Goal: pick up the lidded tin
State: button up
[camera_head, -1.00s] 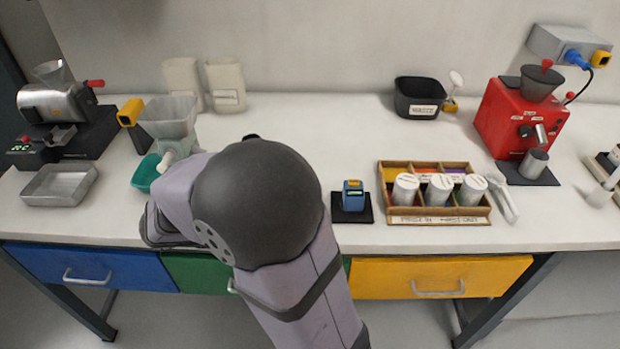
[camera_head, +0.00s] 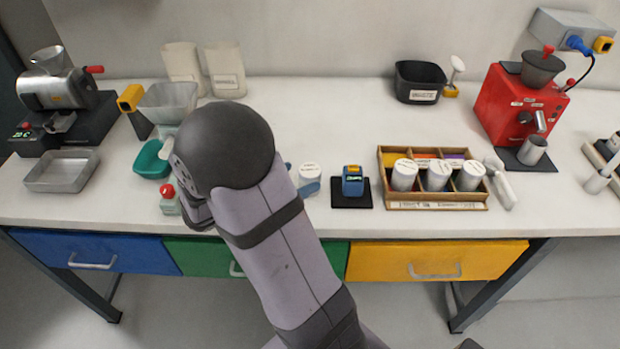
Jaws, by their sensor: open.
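Three upright pale canisters with white labelled tops stand in the wooden tray, a left one (camera_head: 404,175), a middle one (camera_head: 438,176) and a right one (camera_head: 470,176). Another round white labelled top (camera_head: 309,170) shows on the bench just right of my arm, with something blue beside it. I cannot tell which of these is the lidded tin. My gripper (camera_head: 196,213) is mostly hidden behind my arm. Only a dark part shows, low on the left, over the bench's front edge. It is open and apart from the canisters in the tray; its fingertips are not clearly visible.
A blue device (camera_head: 353,182) on a black pad stands left of the wooden tray (camera_head: 437,206). A small object with a red knob (camera_head: 168,191) and a teal bowl (camera_head: 152,160) are close to my arm's left. The bench behind the blue device is clear.

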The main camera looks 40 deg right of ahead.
aim_at(310, 174)
jog(key=shift+s+d+f, duration=0.15)
jog(key=shift+d, duration=0.4)
jog(key=shift+p+x, duration=0.6)
jog(key=shift+x, duration=1.45)
jog(key=c, duration=1.2)
